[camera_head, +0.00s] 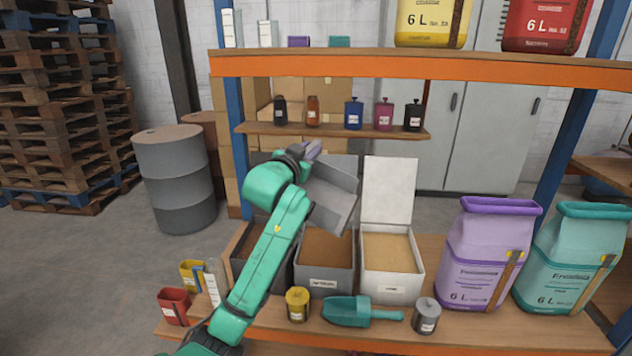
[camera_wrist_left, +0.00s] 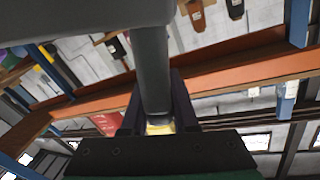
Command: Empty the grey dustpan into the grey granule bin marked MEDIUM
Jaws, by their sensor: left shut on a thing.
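My left gripper (camera_head: 308,150) is shut on the handle of the grey dustpan (camera_head: 330,205). The left wrist view shows the dark handle (camera_wrist_left: 152,70) between the fingers and part of the grey pan (camera_wrist_left: 90,22) at the top. The dustpan is steeply tilted, its pan hanging low over the grey granule bin (camera_head: 324,281) in the middle of three bins. This bin holds brown granules (camera_head: 326,246); its front label is too small to read surely. Whether granules remain in the pan cannot be seen. My right gripper is not in view.
A light bin (camera_head: 392,287) with its lid up stands to the right, and a dark bin (camera_head: 262,275) to the left, partly behind my arm. A teal scoop (camera_head: 350,311) and small pots lie in front. A shelf (camera_head: 330,130) of small pots is behind. Purple and teal sacks stand right.

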